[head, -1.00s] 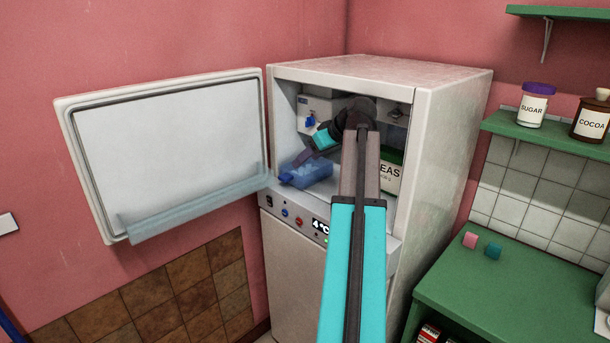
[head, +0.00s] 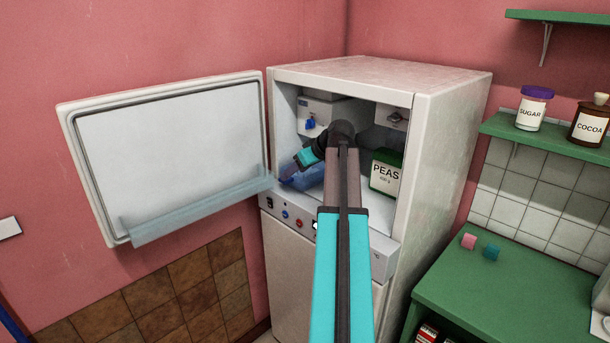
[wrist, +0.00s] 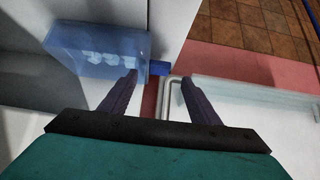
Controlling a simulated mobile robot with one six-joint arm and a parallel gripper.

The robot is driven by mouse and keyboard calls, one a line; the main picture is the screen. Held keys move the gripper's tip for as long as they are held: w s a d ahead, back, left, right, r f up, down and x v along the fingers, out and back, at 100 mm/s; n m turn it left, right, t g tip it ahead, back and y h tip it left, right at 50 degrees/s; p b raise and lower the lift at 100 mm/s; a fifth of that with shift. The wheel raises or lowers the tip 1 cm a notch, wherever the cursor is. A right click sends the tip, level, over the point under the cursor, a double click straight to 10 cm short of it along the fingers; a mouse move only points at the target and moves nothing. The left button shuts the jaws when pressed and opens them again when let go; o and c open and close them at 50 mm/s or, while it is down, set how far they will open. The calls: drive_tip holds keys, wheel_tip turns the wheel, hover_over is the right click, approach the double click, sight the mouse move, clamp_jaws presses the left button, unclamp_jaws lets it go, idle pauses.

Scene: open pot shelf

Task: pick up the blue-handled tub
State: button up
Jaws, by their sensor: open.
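The translucent blue tub (head: 310,178) holds pale lumps and sits on the floor of the open freezer, at its left front. In the wrist view the tub (wrist: 85,48) is at upper left, with its solid blue handle (wrist: 159,68) sticking out toward the door. My gripper (wrist: 152,79) is open and empty, its fingertips either side of the handle and seemingly just short of it. I cannot tell whether they touch it. In the head view my gripper hides part of the tub and its handle.
The freezer door (head: 170,150) stands open at left, with a clear shelf (head: 195,212) along its bottom. A peas box (head: 385,175) stands right of my arm. A pale box with a blue front piece (head: 310,122) is at the back left. The cabinet wall (head: 445,170) bounds the right.

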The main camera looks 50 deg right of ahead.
drive_tip(key=shift+w+f, duration=0.1)
drive_tip(key=shift+f, duration=0.1)
idle(0.3)
drive_tip(key=shift+p+x, duration=1.05)
drive_tip(key=shift+x, duration=1.55)
drive_tip(key=shift+d, duration=0.2)
drive_tip(key=shift+r, duration=0.1)
drive_tip(key=c, duration=1.4)
